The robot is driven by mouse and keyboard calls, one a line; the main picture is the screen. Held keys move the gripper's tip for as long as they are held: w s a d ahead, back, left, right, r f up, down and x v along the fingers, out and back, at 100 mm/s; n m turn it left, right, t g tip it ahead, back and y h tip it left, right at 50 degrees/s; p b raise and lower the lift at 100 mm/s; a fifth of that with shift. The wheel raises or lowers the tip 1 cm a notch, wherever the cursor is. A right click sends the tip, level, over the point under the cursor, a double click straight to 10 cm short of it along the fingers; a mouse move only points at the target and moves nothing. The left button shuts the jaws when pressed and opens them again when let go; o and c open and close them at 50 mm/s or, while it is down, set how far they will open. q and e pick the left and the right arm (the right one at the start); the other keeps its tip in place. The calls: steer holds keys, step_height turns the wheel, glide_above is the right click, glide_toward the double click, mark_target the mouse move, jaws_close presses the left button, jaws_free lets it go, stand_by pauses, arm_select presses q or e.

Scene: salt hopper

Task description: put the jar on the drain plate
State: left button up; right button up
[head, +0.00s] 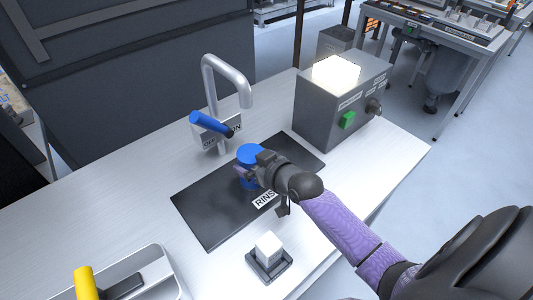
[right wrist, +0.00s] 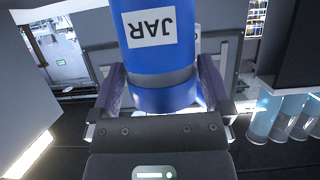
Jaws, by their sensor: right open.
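The blue jar (head: 249,153) stands on the dark plate (head: 215,213) under the tap; the plate's label reads "RINS", its end hidden by my arm. I take this plate to be the drain plate. In the right wrist view the jar (right wrist: 155,66) carries a white "JAR" label. My right gripper (head: 252,172) is at the jar, its fingers open on either side of it; I cannot tell whether they touch it. The gripper hides part of the jar in the head view. My left gripper is not in view.
A grey tap (head: 224,82) with a blue lever (head: 208,123) rises behind the plate. A grey box (head: 338,104) with a green button stands at right. A white cube (head: 268,246) sits in front. A tray (head: 152,267) with a yellow-handled thing (head: 86,283) is front left.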

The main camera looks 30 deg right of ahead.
steer(key=p+v, duration=0.3)
steer(key=v, duration=0.7)
steer(key=shift+s, duration=0.4)
steer(key=shift+d+r, duration=0.1)
stand_by(0.4)
